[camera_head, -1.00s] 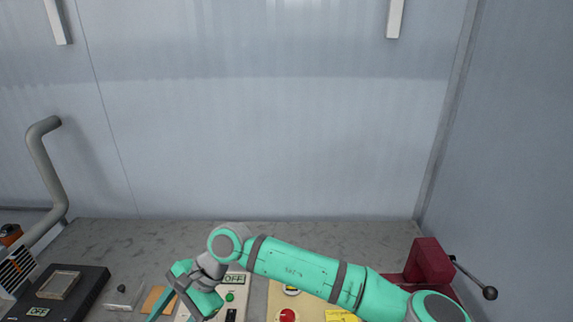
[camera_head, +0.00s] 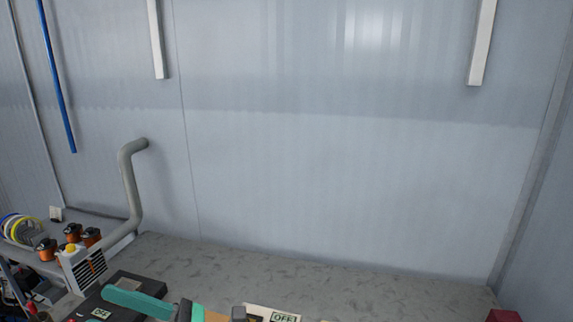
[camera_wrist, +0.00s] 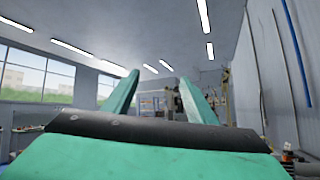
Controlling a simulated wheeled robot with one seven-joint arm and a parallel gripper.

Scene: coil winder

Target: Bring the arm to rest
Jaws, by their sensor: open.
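My gripper shows in the wrist view (camera_wrist: 160,95) with its two green fingers spread apart. Nothing is between them; beyond them are the room, windows and ceiling lamps. In the head view, part of my green arm shows at the bottom edge, over the bench beside a dark box (camera_head: 130,283). Most of the arm is below the picture, so its full pose is hidden.
The grey bench (camera_head: 330,282) is bare toward the back wall. A bent grey pipe (camera_head: 131,185) rises at the left, near several orange and black coils (camera_head: 73,232). A panel with an OFF label (camera_head: 284,317) and a red object (camera_head: 504,315) show at the bottom edge.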

